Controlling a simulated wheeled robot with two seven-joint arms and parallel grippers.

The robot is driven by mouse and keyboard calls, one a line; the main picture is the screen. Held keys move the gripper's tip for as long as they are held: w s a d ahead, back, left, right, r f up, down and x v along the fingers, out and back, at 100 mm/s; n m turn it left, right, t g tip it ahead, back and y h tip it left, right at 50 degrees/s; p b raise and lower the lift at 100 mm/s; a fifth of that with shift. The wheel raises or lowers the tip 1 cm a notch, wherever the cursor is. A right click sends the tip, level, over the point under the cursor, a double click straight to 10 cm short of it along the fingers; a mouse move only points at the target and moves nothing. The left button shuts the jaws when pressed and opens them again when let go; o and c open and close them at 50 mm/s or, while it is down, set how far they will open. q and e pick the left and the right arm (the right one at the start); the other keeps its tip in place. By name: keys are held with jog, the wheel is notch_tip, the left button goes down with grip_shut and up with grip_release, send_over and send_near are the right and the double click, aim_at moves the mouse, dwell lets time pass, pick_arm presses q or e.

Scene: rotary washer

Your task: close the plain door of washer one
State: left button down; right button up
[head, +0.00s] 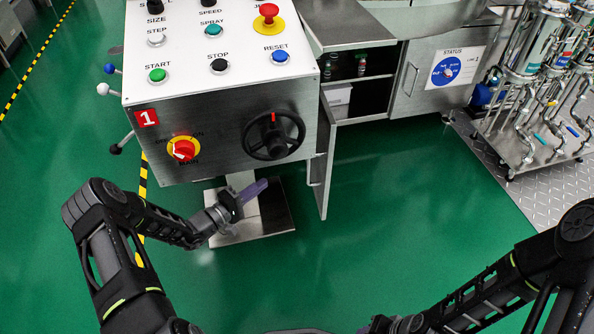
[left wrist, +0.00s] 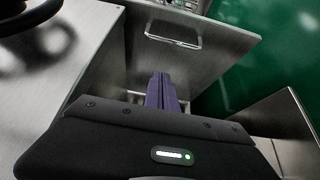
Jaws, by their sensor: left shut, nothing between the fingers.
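The plain door (head: 326,165) of washer one stands open, seen nearly edge-on in the head view. It swings out toward me from the cabinet's open shelf compartment (head: 372,95). In the left wrist view its flat grey face (left wrist: 215,62) carries a bar handle (left wrist: 172,42). My left gripper (head: 264,186) has purple fingers, pressed together and empty, left of the door and below the control box. In the left wrist view the fingertips (left wrist: 161,76) point toward the door face below the handle; contact cannot be told. My right gripper (head: 378,325) is at the bottom edge, mostly cut off.
The control box (head: 220,130), marked 1, with a black handwheel (head: 273,136), overhangs my left gripper on a pedestal with a steel base plate (head: 270,225). A second door with a STATUS sign (head: 458,68) is shut. A cart (head: 535,90) stands right. Green floor is free in front.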

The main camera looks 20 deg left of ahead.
pick_arm(q)
jog(key=s+d+b+x, duration=0.1)
jog(key=b+x, duration=0.3)
jog(key=x, duration=0.9)
jog(key=shift+s+d, duration=0.25)
jog(key=shift+d, duration=0.45)
jog(key=shift+d, duration=0.15)
